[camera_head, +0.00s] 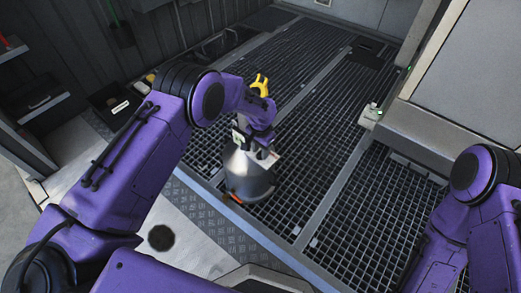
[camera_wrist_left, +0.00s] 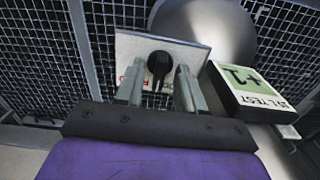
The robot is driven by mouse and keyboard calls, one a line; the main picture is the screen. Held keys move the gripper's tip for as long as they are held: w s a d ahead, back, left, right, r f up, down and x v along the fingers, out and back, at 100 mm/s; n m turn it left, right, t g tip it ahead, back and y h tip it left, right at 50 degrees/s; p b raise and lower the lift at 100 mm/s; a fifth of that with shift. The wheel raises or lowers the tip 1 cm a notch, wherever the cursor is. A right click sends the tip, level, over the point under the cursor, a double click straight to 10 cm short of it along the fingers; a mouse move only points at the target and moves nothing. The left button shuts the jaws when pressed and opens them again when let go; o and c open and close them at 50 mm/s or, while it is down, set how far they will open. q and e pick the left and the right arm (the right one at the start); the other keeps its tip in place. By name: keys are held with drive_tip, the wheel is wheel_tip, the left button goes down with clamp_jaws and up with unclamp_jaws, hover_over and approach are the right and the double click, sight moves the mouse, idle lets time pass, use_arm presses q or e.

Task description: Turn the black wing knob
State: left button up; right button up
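The black wing knob (camera_wrist_left: 159,64) sits on a pale plate (camera_wrist_left: 195,50) with red lettering, in the wrist view. My left gripper (camera_wrist_left: 160,78) is open, with one finger on each side of the knob in that view. A gap shows between the knob and each finger. I cannot tell how far the fingertips reach along the knob. In the head view, my left gripper (camera_head: 263,149) is over a grey metal vessel (camera_head: 247,178) on the grating. The knob is not clearly visible there. My right arm is at the right edge, and its gripper is out of view.
A box with a green label and "TEST" lettering (camera_wrist_left: 258,88) is close to the right finger. A yellow part (camera_head: 261,84) stands behind the left gripper. Black bins (camera_head: 112,103) are at the left, and a grey cabinet (camera_head: 470,70) is at the right. Open grating lies between.

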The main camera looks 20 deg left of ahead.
use_arm(q)
clamp_jaws()
drive_tip(key=shift+r+m, duration=0.1)
drive_tip(key=shift+m, duration=0.2)
drive_tip(key=m+p, duration=0.1)
drive_tip(key=m, duration=0.7)
drive_tip(key=shift+p, duration=0.4)
drive_tip(key=shift+m, duration=0.3)
unclamp_jaws()
